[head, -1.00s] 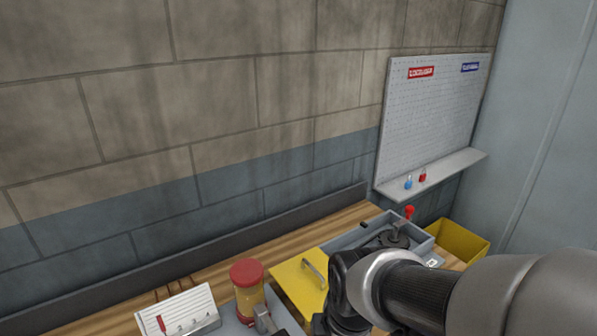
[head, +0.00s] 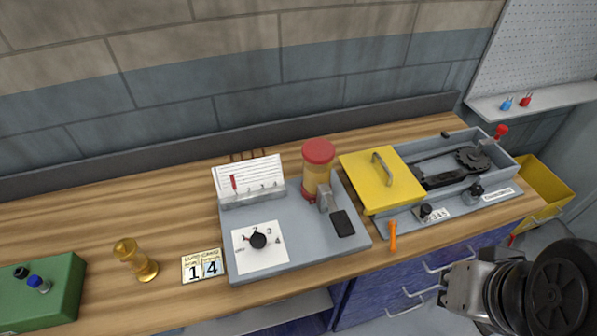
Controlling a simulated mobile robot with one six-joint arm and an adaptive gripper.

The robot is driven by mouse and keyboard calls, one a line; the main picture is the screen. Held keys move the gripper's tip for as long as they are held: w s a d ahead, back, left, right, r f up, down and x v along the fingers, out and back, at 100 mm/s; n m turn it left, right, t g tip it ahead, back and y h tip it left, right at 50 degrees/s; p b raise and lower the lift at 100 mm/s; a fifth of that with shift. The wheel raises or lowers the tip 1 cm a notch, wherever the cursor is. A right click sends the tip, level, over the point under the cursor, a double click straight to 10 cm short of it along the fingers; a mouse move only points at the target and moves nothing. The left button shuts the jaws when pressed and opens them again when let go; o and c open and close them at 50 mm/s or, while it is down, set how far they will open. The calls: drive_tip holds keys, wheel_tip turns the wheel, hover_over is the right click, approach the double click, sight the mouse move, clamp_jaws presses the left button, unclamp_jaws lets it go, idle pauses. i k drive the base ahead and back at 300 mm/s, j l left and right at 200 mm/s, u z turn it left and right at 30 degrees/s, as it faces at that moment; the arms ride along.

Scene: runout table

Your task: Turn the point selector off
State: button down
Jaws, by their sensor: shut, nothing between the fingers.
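The point selector is a black knob (head: 258,241) on a white dial plate (head: 262,262) marked with several numbers. The plate lies on a grey console (head: 297,224) on the wooden bench. The knob's pointer seems to aim up-left near the 1, but it is too small to be sure. My gripper (head: 446,288) is at the lower right, in front of the bench drawers. It is shut, empty, and well apart from the knob.
The console also carries a red-capped amber jar (head: 318,170), a white numbered card (head: 249,180) and a black pad (head: 342,223). A yellow cover (head: 382,180) and grey machine tray (head: 490,203) stand right. A brass piece (head: 136,260) and green box (head: 50,290) stand left.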

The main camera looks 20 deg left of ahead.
sight(257, 241)
drive_tip(key=j+u, duration=0.15)
drive_tip(key=u, duration=0.2)
drive_tip(key=k+j+u, duration=0.1)
drive_tip(key=u, duration=0.3)
drive_tip(key=j+u, duration=0.35)
drive_tip(key=i+l, duration=0.2)
drive_tip(key=l, duration=0.15)
drive_tip(key=i+l+u, duration=0.1)
drive_tip(key=l, duration=0.25)
drive_tip(key=i, duration=0.1)
